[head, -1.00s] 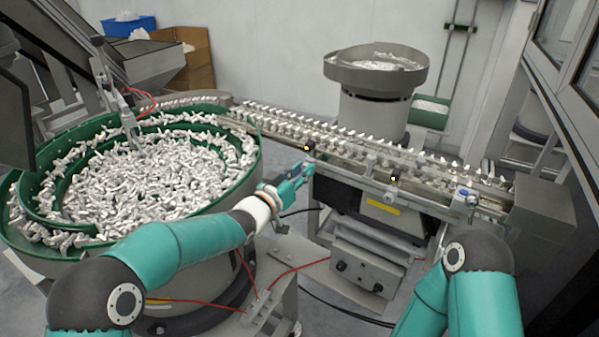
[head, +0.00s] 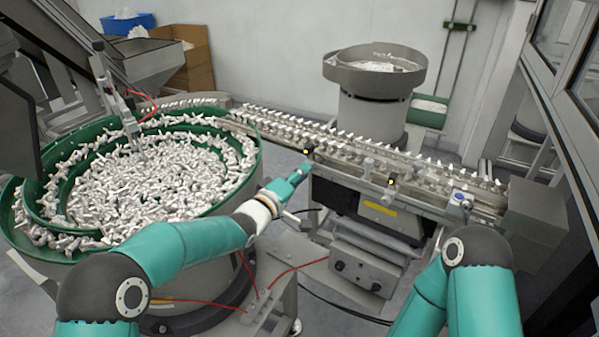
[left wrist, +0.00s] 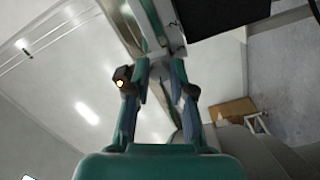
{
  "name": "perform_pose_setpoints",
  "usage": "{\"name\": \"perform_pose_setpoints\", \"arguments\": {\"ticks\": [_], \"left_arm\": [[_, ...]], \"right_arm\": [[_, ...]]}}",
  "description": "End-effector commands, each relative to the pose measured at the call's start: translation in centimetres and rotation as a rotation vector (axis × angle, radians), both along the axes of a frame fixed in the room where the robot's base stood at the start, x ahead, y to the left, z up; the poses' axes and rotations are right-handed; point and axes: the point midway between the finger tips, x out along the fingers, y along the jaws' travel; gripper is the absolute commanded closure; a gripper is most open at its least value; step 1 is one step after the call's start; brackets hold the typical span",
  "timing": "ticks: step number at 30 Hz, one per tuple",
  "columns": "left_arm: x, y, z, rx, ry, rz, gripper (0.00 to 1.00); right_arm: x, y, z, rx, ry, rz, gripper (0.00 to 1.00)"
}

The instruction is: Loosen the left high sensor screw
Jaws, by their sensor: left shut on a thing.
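The left high sensor (head: 307,151) is a small dark block with a lit yellow spot, at the near edge of the feed rail. It also shows in the left wrist view (left wrist: 123,80), beside one finger. My left gripper (head: 303,170) reaches up to the rail just below this sensor, seen edge-on. In the left wrist view my left gripper (left wrist: 160,70) has its fingers closed in at the rail's underside, on the sensor screw. The screw itself is hidden by the fingers. My right arm shows at the lower right, but its gripper does not.
A second sensor (head: 391,183) with a yellow light sits further right on the feed rail (head: 400,165). A large green-rimmed bowl (head: 255,165) full of white parts stands left, close to my left arm. A grey control box (head: 365,268) is below the rail.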

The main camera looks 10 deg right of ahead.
Motion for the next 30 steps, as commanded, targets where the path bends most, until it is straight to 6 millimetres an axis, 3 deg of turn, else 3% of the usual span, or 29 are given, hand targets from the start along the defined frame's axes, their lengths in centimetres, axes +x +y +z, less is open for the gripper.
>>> {"name": "perform_pose_setpoints", "arguments": {"ticks": [18,30], "left_arm": [[0.4,0.6,0.5,-0.426,0.385,0.011,1.00],[0.4,0.7,0.3,-0.585,0.535,0.012,1.00]], "right_arm": [[0.0,0.0,1.9,0.000,0.000,0.000,0.52],[0.0,0.0,2.4,0.000,0.000,0.000,0.52]]}}
